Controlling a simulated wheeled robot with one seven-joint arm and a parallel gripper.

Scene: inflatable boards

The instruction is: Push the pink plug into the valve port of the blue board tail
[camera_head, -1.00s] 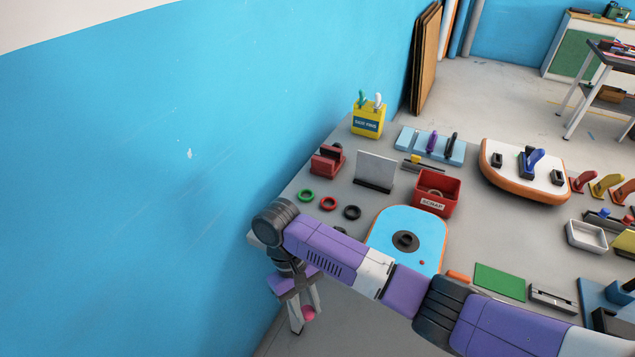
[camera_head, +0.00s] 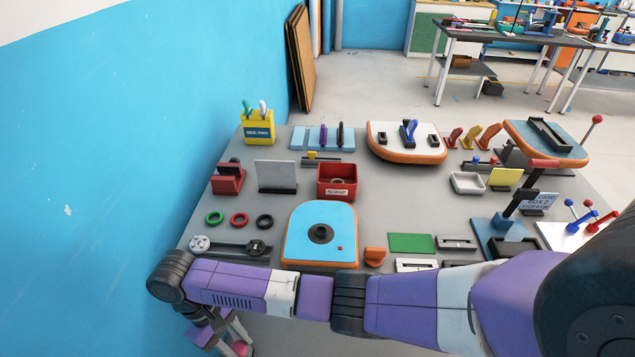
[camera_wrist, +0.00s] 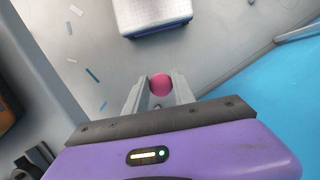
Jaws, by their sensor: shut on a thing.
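The blue board tail (camera_head: 300,222) lies on the grey table, blue on top with an orange rim. A dark round valve port (camera_head: 320,233) sits in its middle, with a small red dot to its lower right. My gripper (camera_wrist: 160,88) is shut on the pink plug (camera_wrist: 161,84), which shows as a pink ball between the fingertips in the wrist view. In the head view the gripper hangs at the lower left, off the table's front edge, and the plug (camera_head: 240,348) shows at the bottom of the frame. The plug is well apart from the board.
Green, red and black rings (camera_head: 239,219) lie left of the board. A red scrap bin (camera_head: 338,192) stands behind it. An orange piece (camera_head: 375,256) and a green mat (camera_head: 411,243) lie to its right. A blue wall borders the left.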

